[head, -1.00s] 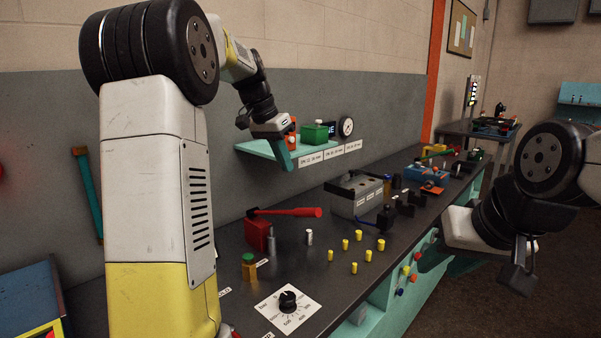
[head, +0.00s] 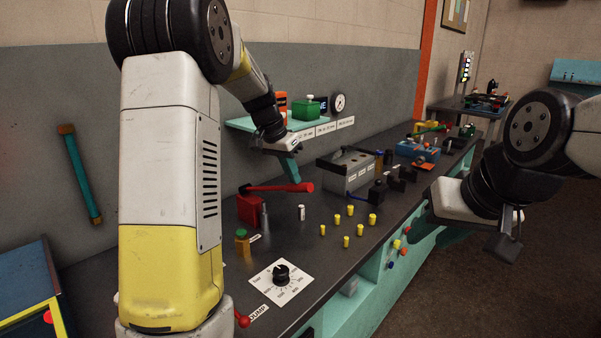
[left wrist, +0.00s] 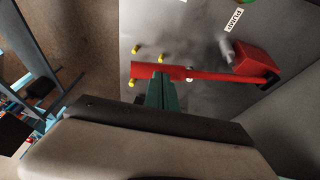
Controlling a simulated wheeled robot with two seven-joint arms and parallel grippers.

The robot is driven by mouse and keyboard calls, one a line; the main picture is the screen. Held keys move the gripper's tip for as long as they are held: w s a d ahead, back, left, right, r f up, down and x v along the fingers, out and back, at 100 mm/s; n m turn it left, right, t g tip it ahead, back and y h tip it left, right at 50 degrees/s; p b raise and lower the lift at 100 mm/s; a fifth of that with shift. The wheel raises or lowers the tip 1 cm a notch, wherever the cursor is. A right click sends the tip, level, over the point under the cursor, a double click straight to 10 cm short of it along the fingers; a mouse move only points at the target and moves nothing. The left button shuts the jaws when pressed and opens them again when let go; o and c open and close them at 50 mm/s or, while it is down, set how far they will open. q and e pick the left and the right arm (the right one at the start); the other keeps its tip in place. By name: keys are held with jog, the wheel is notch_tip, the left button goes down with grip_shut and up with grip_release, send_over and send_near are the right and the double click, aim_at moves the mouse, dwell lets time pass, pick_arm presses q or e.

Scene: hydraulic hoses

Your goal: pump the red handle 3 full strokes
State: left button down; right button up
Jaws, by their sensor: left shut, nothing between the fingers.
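The red handle (head: 280,188) is a long lever sticking out to the right, nearly level, from the red pump block (head: 249,209) on the dark bench. My left gripper (head: 293,176) is just above and behind the handle's free end, with its teal fingers together and nothing held. In the left wrist view the fingers (left wrist: 161,90) overlap the wide free end of the red handle (left wrist: 195,74); whether they touch it I cannot tell. The red block (left wrist: 254,60) is at the right there. My right gripper (head: 455,236) is beside the bench's right edge, its fingers mostly hidden.
Several yellow pegs (head: 350,211) stand on the bench right of the pump, near a grey box (head: 349,172). A dial plate (head: 281,281) lies in front. A teal shelf (head: 254,124) with a green box (head: 306,108) is behind my left gripper.

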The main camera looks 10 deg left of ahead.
pick_arm(q)
jog(key=s+d+f+y, duration=0.1)
jog(key=f, duration=0.6)
jog(key=s+d+f+t+y, duration=0.1)
jog(key=d+f, duration=0.1)
jog(key=f, duration=0.6)
jog(key=shift+s+m+t, duration=0.3)
jog(key=shift+s, duration=0.05)
jog(key=d+v, duration=0.1)
jog(key=v, duration=1.3)
jog(key=shift+d+r, duration=0.45)
jog(key=shift+d, duration=0.25)
